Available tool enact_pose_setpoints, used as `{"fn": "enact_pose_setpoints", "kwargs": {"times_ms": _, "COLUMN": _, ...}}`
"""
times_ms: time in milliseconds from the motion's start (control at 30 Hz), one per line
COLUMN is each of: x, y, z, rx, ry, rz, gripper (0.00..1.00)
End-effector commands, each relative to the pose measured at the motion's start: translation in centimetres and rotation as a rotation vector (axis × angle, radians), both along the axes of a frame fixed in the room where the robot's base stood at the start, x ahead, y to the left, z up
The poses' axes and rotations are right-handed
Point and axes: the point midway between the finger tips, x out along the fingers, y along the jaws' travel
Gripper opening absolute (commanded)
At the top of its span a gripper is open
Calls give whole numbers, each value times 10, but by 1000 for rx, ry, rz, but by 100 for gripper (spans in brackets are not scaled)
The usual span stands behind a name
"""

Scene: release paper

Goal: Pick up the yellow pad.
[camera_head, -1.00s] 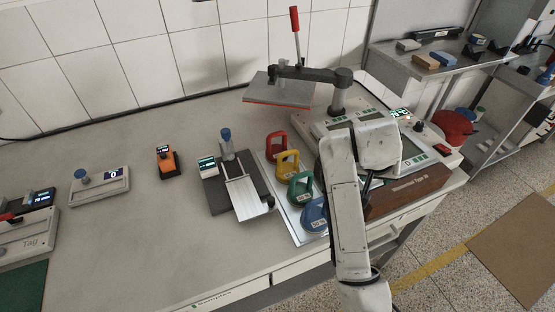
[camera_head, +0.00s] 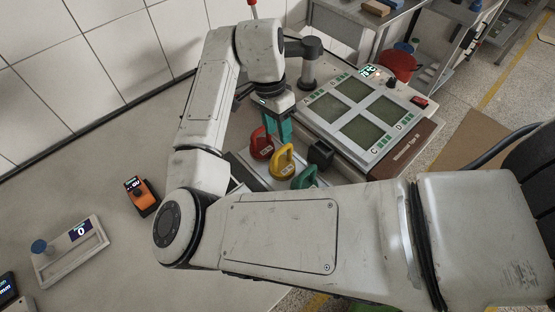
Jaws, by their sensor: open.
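The yellow pad (camera_head: 284,165), a round pad with a loop handle, stands on the light tray (camera_head: 252,178) between the red pad (camera_head: 261,143) and the green pad (camera_head: 304,178). My gripper (camera_head: 278,138) points down with teal fingers just above and behind the yellow pad's handle, near the red pad. It is open and appears to hold nothing. I cannot tell whether a finger touches a handle. My forearm hides the blue pad and part of the tray.
An orange device (camera_head: 141,196) and a scale (camera_head: 69,250) stand to the left. Open bench lies between them and the wall.

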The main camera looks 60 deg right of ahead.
Motion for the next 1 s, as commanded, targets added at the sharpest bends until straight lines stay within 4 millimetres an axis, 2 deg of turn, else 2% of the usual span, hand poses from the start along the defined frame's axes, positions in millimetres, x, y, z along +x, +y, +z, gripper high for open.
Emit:
{"fn": "enact_pose_setpoints", "kwargs": {"times_ms": 100, "x": -3, "y": 1, "z": -14, "rx": -1, "ry": 0, "rz": 2, "gripper": 45}}
{"fn": "enact_pose_setpoints", "kwargs": {"times_ms": 367, "x": -8, "y": 2, "z": -33, "rx": 0, "ry": 0, "rz": 2, "gripper": 45}}
{"fn": "enact_pose_setpoints", "kwargs": {"times_ms": 633, "x": -16, "y": 3, "z": -68, "rx": -1, "ry": -1, "rz": 2, "gripper": 45}}
{"fn": "enact_pose_setpoints", "kwargs": {"times_ms": 933, "x": -17, "y": 3, "z": -75, "rx": 0, "ry": -2, "rz": 1, "gripper": 45}}
{"fn": "enact_pose_setpoints", "kwargs": {"times_ms": 1000, "x": -17, "y": 3, "z": -75, "rx": 0, "ry": -2, "rz": 1, "gripper": 39}}
